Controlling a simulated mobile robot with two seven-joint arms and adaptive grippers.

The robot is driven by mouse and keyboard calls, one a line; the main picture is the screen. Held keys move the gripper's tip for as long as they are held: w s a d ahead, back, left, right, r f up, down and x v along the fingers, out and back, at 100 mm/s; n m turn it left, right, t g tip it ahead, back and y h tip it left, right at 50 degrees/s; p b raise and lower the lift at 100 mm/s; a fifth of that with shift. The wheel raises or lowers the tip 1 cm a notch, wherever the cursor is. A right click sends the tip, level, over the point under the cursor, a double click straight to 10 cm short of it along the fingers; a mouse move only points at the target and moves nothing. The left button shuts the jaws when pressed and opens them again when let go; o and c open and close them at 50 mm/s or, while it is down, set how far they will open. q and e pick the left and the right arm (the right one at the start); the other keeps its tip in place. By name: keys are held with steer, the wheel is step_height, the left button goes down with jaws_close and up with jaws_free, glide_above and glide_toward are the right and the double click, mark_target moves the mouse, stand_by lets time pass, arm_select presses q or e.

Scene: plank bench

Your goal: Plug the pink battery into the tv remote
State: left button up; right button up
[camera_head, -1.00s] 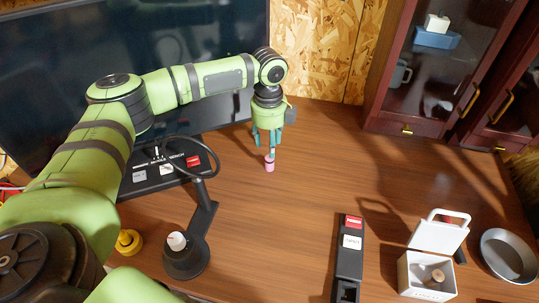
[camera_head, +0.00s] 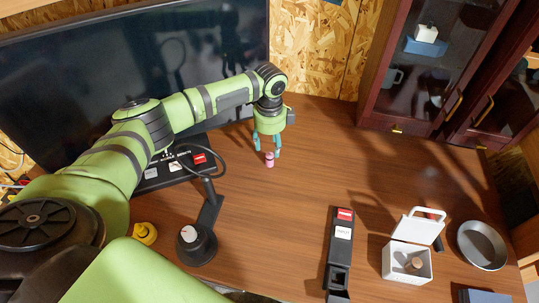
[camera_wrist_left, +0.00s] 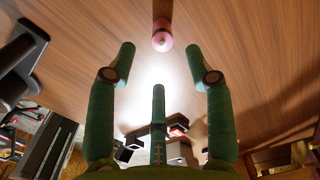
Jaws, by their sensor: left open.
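The pink battery (camera_head: 269,160) stands upright on the wooden bench below the monitor's right end. It shows in the left wrist view (camera_wrist_left: 162,40) as a pink round end with a brown side, just beyond the fingertips. My left gripper (camera_head: 267,146) points down above the battery, with teal fingers spread and nothing held. In the left wrist view the fingers (camera_wrist_left: 158,65) stand apart, and the battery is outside them. A long black case (camera_head: 339,243) with a red and a white label and an open slot at its near end lies right of centre; it looks like the tv remote.
A white open-lidded box (camera_head: 394,262) and a grey round dish (camera_head: 482,245) stand at the right. A black knob stand (camera_head: 196,244) and a yellow object (camera_head: 145,233) are at the left. The monitor (camera_head: 130,75) stands behind. The bench between the battery and the black case is clear.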

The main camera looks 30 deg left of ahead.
mark_target(270, 155)
arm_select(q)
steer(key=f, duration=0.5)
steer(key=shift+w+p, duration=0.2)
steer(key=shift+p, duration=0.2)
jaws_close()
